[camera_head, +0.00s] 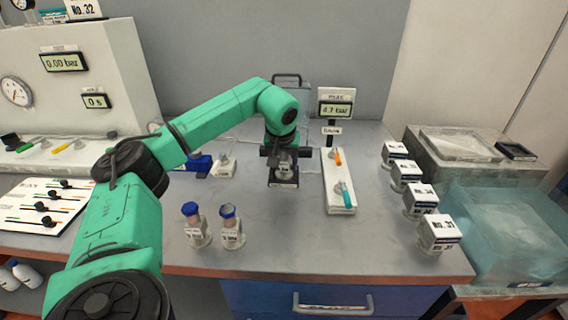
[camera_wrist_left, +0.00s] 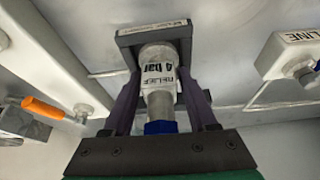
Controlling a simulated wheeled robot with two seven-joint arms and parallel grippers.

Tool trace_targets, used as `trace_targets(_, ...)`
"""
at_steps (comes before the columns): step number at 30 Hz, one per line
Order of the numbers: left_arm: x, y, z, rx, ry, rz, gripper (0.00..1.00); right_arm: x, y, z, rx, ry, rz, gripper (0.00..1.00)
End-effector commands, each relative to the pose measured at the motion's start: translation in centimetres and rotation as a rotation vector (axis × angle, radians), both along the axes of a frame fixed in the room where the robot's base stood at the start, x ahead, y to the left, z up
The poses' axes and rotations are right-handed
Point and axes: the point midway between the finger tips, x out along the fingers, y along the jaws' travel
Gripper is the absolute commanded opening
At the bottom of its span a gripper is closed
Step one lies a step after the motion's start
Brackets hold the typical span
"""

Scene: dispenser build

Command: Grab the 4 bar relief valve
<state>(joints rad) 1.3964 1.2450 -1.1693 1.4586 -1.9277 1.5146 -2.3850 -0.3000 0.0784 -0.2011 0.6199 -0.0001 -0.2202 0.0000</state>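The 4 bar relief valve (camera_wrist_left: 159,76) shows in the left wrist view, with "RELIEF 4 bar" on its white body and a blue end nearest my gripper. It stands in a dark labelled holder (camera_wrist_left: 154,33). My left gripper (camera_wrist_left: 160,88) has one finger on each side of the valve, very close to it; whether they press on it is unclear. In the head view my left gripper (camera_head: 284,151) points down over the valve and its dark base (camera_head: 283,183), hiding much of it. My right gripper is not in view.
A white strip (camera_head: 337,180) with orange and teal handles lies to the right, below a 4.7 bar display (camera_head: 336,108). Several labelled white blocks (camera_head: 439,233) line the right edge. The front middle is clear.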

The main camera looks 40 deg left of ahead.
Motion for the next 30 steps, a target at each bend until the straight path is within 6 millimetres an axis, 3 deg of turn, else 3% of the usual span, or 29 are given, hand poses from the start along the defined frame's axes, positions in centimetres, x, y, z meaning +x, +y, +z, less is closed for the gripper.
trace_targets(1,0.0,0.0,0.0,0.000,0.000,0.000,0.34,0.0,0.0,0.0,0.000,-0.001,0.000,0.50)
trace_targets(3,0.0,0.0,0.0,0.000,0.000,0.000,0.07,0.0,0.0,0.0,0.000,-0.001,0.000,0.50)
trace_targets(4,0.0,0.0,0.0,0.000,0.000,0.000,0.00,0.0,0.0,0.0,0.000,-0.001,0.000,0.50)
trace_targets(14,0.0,0.0,0.3,0.000,-0.003,-0.001,0.00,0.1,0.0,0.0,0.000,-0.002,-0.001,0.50)
trace_targets(19,0.1,0.0,1.8,0.000,-0.005,0.000,0.00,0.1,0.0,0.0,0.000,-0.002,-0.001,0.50)
trace_targets(23,0.2,-0.1,5.1,-0.001,-0.009,-0.001,0.00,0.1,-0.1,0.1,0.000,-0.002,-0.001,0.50)
trace_targets(30,0.1,-0.2,14.4,-0.003,-0.008,-0.002,0.00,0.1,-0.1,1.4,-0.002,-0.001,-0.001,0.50)
